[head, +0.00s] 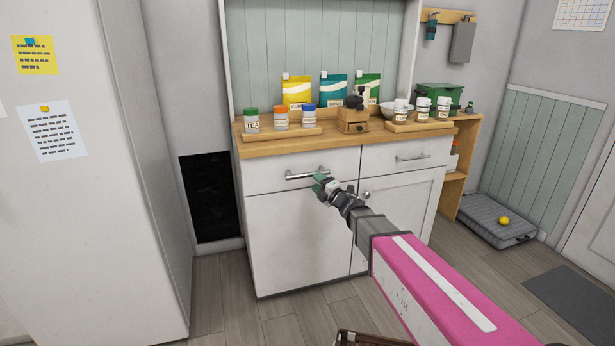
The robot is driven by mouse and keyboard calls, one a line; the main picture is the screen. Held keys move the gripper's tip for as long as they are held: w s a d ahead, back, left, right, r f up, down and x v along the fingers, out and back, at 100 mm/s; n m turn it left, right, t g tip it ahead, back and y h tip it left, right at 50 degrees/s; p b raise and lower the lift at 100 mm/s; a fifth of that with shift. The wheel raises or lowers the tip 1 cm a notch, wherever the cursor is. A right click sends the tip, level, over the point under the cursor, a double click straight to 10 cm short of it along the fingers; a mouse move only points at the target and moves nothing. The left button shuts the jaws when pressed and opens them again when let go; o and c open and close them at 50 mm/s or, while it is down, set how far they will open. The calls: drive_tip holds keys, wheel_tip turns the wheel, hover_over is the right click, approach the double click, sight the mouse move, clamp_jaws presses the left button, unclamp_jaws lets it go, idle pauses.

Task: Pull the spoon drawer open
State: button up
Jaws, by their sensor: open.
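A white cabinet under a wooden counter has two drawers side by side. The left drawer (262,174) has a metal bar handle (306,173) and looks closed. The right drawer (421,150) has a similar handle (412,158) and also looks closed. No label shows which is the spoon drawer. My gripper (321,183) is open at the right end of the left drawer's handle. The view is too small to tell whether its fingers are around the handle or just in front of it. The gripper hides part of the drawer's right side.
Jars, pouches and a wooden grinder (352,119) stand on the counter (285,144). Cabinet doors (300,230) are below the drawers. A white fridge-like block (90,180) stands left. A grey cushion (490,218) with a yellow ball (504,220) lies right. Floor before the cabinet is clear at left.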

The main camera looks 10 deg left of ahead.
sight(307, 175)
drive_tip(key=x, duration=0.6)
drive_tip(key=shift+w+a, duration=0.1)
drive_tip(key=shift+a, duration=0.05)
clamp_jaws()
